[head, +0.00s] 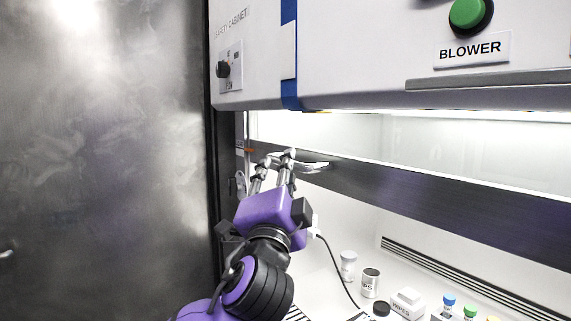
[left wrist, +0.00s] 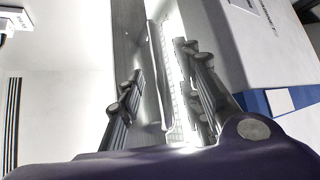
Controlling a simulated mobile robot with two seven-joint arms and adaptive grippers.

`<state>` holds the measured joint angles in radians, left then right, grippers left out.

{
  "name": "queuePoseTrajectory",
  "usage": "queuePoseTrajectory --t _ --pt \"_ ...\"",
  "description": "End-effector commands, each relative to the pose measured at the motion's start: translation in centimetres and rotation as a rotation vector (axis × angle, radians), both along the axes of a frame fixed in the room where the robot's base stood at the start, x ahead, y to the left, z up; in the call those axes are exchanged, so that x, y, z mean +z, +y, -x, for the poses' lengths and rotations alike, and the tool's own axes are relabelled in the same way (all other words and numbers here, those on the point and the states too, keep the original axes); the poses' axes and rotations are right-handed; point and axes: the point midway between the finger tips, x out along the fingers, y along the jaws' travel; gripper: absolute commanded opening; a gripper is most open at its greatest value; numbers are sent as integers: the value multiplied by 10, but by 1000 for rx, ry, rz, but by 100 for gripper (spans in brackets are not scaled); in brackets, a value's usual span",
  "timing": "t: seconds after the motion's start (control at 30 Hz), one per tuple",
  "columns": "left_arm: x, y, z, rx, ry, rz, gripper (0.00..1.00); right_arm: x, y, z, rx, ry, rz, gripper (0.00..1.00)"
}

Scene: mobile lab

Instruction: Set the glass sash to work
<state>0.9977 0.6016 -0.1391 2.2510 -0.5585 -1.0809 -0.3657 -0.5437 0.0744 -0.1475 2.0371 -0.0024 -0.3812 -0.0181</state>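The glass sash (head: 455,160) of the safety cabinet has a wide dark bar (head: 440,195) along its lower edge and stands partly raised, with the work space open below. A silver handle (head: 316,166) sits on the bar near its left end. My left gripper (head: 276,158) reaches up to this handle. In the left wrist view its two fingers (left wrist: 163,82) are apart, with the handle (left wrist: 157,75) showing between them. I cannot tell whether either finger touches it. An orange mark (head: 245,150) shows on the frame left of the sash. My right gripper is out of view.
The cabinet's upper housing, with a green BLOWER button (head: 467,13) and a black knob (head: 223,69), overhangs the sash. Inside stand a wipes box (head: 408,303), a metal can (head: 370,282), a white jar (head: 348,265) and coloured-cap bottles (head: 448,304). A metal wall (head: 100,160) is at left.

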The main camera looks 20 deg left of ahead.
Motion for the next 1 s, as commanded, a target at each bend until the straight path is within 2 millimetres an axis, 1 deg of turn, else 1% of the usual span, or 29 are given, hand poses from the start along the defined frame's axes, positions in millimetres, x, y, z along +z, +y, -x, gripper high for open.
queuePoseTrajectory --t 0.03,0.1,0.2,0.3,0.43,0.63,0.87,0.9,1.0 --pt "5 2 -8 2 0 -1 33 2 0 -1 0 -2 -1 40" --pt "9 4 -18 1 1 0 33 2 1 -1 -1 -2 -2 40" --pt "14 7 -30 0 0 0 33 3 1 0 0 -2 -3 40" --pt "16 8 -37 0 1 0 33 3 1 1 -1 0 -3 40" --pt "17 9 -41 -1 2 1 33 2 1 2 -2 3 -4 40" --pt "16 9 -41 -2 3 1 33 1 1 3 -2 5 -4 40" --pt "16 9 -41 -2 3 1 2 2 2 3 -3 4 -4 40" --pt "16 9 -41 -2 2 2 0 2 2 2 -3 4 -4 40" --pt "16 9 -41 -2 2 2 0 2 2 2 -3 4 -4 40"
